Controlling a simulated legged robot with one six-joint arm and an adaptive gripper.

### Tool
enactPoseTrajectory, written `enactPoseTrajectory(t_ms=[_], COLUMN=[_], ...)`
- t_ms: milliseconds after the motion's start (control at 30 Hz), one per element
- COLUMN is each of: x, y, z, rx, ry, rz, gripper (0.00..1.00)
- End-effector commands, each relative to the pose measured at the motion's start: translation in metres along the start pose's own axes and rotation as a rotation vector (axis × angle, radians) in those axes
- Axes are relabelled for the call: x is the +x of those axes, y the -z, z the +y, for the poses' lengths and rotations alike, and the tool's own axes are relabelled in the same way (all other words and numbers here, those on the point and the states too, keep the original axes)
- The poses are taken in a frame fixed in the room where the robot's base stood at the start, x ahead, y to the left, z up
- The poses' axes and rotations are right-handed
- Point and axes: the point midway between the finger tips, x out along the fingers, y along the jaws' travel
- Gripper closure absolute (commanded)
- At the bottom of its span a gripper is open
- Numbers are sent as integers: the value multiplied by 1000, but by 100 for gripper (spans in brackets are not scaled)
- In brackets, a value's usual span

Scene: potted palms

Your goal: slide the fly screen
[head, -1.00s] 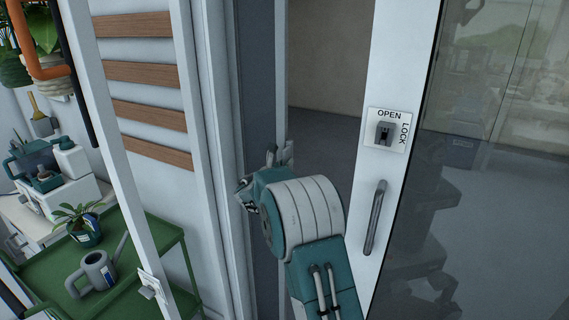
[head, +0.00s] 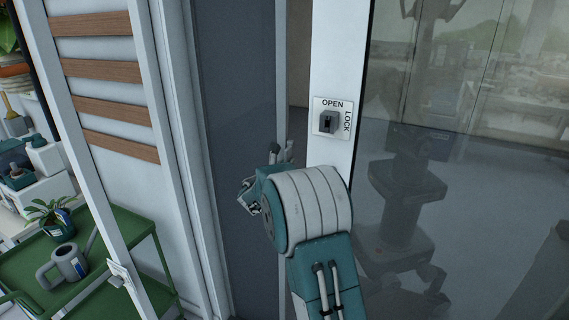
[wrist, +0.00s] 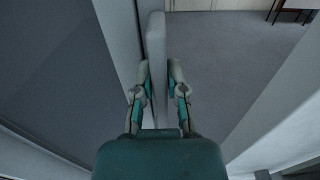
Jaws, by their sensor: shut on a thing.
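The fly screen (head: 238,90) is a tall dark grey panel with a pale upright edge strip, left of centre in the head view. In the wrist view its grey sheet (wrist: 65,60) fills the left side. My gripper (head: 280,154) is at the edge strip, partly hidden behind my own wrist. In the wrist view the two fingers of my gripper (wrist: 159,72) sit on either side of the pale strip (wrist: 155,38) and are shut on it. The lower part of the screen is partly covered by my arm.
A glass door with a white frame (head: 340,70) and an OPEN/LOCK latch (head: 328,121) stands just right of the screen, with a narrow gap between. At left are a slatted white panel (head: 110,115) and a green cart (head: 100,265) with a watering can (head: 65,265) and a plant.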

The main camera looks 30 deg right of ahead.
Motion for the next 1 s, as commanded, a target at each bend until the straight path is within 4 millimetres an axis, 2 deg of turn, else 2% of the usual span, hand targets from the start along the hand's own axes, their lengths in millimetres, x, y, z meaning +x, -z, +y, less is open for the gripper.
enactPoseTrajectory(t_ms=[133, 167, 200, 233, 667, 767, 1000], x=[1, 1, 1, 0, -5, -18, -68], y=[-2, -2, -2, -2, -1, -1, 0], z=[-1, -1, -1, 0, 1, 1, 2], rx=[2, 2, 2, 1, 1, 0, 0], ry=[2, 2, 2, 2, 0, -1, -3], rz=[-4, -5, -4, -4, -2, -1, -1], gripper=[100, 74, 56, 49, 49, 49, 49])
